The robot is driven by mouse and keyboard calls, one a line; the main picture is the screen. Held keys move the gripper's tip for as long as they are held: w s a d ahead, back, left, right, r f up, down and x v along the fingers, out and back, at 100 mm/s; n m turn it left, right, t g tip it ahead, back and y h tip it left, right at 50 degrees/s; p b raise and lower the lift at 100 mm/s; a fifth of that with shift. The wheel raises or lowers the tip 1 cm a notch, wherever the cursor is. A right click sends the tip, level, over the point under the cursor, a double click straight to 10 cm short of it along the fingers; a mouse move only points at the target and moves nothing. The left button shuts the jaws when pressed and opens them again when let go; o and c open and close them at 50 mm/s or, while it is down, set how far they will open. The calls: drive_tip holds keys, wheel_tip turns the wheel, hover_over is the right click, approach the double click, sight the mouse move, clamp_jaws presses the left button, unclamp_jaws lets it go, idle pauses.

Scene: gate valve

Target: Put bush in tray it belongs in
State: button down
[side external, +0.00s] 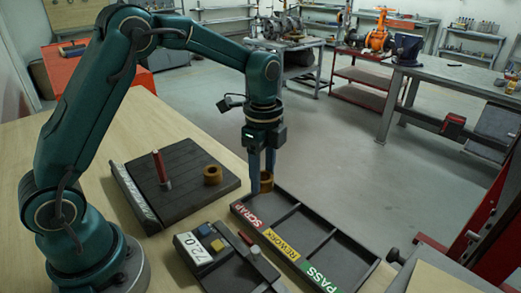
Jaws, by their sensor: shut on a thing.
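My gripper (262,170) points straight down and is shut on a brass-coloured bush (268,182). The fingers hide part of the bush. It is at the far end of the dark sorting tray (326,225), by the compartment labelled SCRAP. I cannot tell its exact height over the rim. The tray has three compartments, labelled SCRAP, REWORK and PASS along its near-left side. The compartments look empty. A second brass-coloured bush (213,176) stands on the dark mat (190,155) to the left of my gripper.
A red-handled tool (160,167) stands upright on the mat, with a pale marked strip (134,193) along its left edge. A dark measuring box (228,265) with a display, apparently 72.0, and blue and yellow buttons lies in front of the tray. Workshop benches stand beyond the table.

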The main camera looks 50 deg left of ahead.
sight(269, 207)
drive_tip(key=shift+w+d+f, duration=0.3)
drive_tip(key=shift+d+f, duration=0.15)
drive_tip(key=shift+d, duration=0.25)
drive_tip(key=shift+f, duration=2.05)
drive_tip(key=shift+f, duration=0.15)
drive_tip(key=shift+c, duration=1.4)
unclamp_jaws()
wheel_tip(269, 207, up, 12)
drive_tip(key=s+r+n+t, duration=0.3)
drive_tip(key=s+r+n, duration=0.3)
drive_tip(key=s+n, duration=0.15)
drive_tip(key=s+f+n+t, duration=0.2)
drive_tip(key=s+f+n, duration=0.1)
drive_tip(key=s+n, duration=0.4)
drive_tip(key=s+a, duration=0.1)
drive_tip(key=s, duration=0.2)
drive_tip(key=shift+f+t, duration=0.15)
drive_tip(key=shift+t, duration=0.15)
